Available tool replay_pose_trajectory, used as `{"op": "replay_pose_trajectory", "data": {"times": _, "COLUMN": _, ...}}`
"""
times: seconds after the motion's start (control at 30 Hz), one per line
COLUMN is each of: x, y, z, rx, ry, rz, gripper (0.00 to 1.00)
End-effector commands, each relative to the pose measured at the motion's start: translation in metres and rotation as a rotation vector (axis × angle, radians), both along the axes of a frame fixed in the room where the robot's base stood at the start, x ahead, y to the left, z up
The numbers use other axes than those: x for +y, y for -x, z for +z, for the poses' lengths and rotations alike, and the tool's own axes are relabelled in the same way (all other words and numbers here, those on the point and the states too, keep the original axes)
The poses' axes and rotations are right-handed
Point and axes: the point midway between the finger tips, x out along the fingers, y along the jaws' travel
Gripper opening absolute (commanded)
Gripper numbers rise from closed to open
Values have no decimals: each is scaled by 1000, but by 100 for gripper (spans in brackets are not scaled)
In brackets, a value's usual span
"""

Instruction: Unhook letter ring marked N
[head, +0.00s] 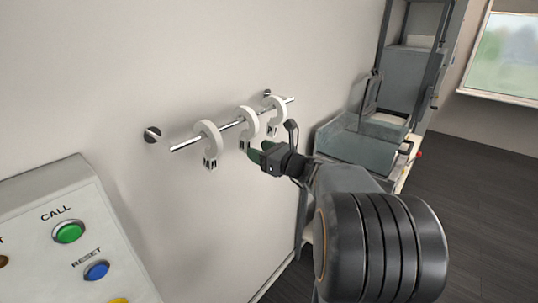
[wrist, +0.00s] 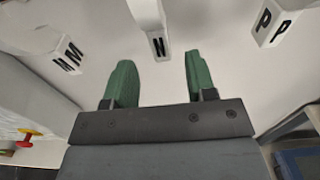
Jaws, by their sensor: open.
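Three white letter rings hang on a metal rail (head: 183,145) fixed to the wall. In the wrist view the middle ring carries a tag marked N (wrist: 160,46); in the head view this middle ring (head: 249,121) hangs just above my gripper. The ring marked M (wrist: 66,54) is on the left, also in the head view (head: 208,139). The ring marked P (wrist: 274,23) is on the right, also in the head view (head: 277,117). My gripper (wrist: 158,78) is open with green fingers, empty, and its fingertips are below and to either side of the N tag.
A panel with a green CALL button (head: 68,232) and a blue RESET button (head: 96,270) stands at the lower left. A grey shelf unit with a bin (head: 352,146) stands to the right of the rail. The wall below the rail is bare.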

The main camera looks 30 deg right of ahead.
Motion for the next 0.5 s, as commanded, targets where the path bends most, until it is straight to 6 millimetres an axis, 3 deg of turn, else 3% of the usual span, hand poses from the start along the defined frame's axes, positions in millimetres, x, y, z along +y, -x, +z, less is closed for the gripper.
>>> {"op": "replay_pose_trajectory", "data": {"times": 0.5, "x": 21, "y": -48, "z": -1, "rx": 0, "ry": 0, "rz": 3, "gripper": 51}}
